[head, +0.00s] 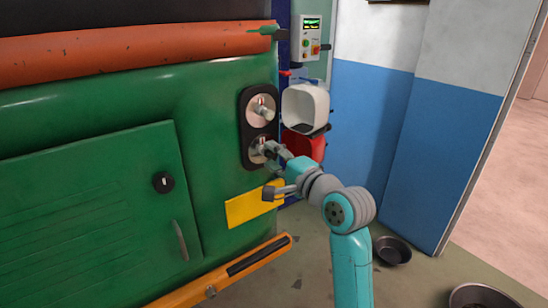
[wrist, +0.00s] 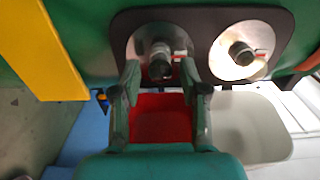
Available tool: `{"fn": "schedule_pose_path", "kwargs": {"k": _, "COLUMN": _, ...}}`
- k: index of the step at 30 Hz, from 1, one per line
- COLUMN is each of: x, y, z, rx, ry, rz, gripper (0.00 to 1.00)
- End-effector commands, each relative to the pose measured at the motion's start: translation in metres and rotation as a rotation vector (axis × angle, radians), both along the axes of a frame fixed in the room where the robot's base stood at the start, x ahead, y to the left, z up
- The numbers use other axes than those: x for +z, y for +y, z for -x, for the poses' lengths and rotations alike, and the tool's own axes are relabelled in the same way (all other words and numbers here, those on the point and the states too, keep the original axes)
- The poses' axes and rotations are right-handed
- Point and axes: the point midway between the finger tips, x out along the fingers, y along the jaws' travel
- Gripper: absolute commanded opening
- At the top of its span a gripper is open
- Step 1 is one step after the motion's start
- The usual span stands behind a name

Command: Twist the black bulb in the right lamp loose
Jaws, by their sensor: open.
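A dark lamp plate on the green rickshaw body holds two round silver sockets, each with a bulb. The upper bulb (head: 265,111) looks grey in the head view; in the wrist view it is the right-hand one (wrist: 241,53), with a dark tip. My gripper (head: 269,150) is open at the lower socket. In the wrist view its fingers (wrist: 161,78) point at the lower bulb, one on each side; contact is unclear.
A white bin (head: 306,107) and a red bin (head: 303,145) hang just right of the lamp plate. A yellow plate (head: 250,207) is below it. An orange bar (head: 230,270) sticks out lower down. A dark bowl (head: 392,250) stands on the floor.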

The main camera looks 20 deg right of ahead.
Motion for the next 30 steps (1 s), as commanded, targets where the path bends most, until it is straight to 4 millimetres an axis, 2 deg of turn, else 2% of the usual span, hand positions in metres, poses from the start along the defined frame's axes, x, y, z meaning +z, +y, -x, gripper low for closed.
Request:
{"fn": "schedule_pose_path", "kwargs": {"k": 5, "x": 0.0000, "y": 0.0000, "z": 0.0000, "rx": 0.000, "ry": 0.000, "rz": -0.001, "gripper": 0.44}}
{"fn": "schedule_pose_path", "kwargs": {"k": 6, "x": 0.0000, "y": 0.0000, "z": 0.0000, "rx": 0.000, "ry": 0.000, "rz": -0.001, "gripper": 0.41}}
{"fn": "schedule_pose_path", "kwargs": {"k": 10, "x": 0.0000, "y": 0.0000, "z": 0.0000, "rx": 0.000, "ry": 0.000, "rz": 0.000, "gripper": 0.10}}
{"fn": "schedule_pose_path", "kwargs": {"k": 18, "x": -0.0001, "y": 0.0000, "z": -0.0001, "rx": 0.000, "ry": -0.008, "rz": 0.024, "gripper": 0.09}}
{"fn": "schedule_pose_path", "kwargs": {"k": 27, "x": -0.0002, "y": 0.0003, "z": -0.0010, "rx": -0.001, "ry": -0.095, "rz": 0.291, "gripper": 0.09}}
{"fn": "schedule_pose_path", "kwargs": {"k": 30, "x": -0.0002, "y": 0.0003, "z": -0.0010, "rx": -0.002, "ry": -0.107, "rz": 0.330, "gripper": 0.09}}
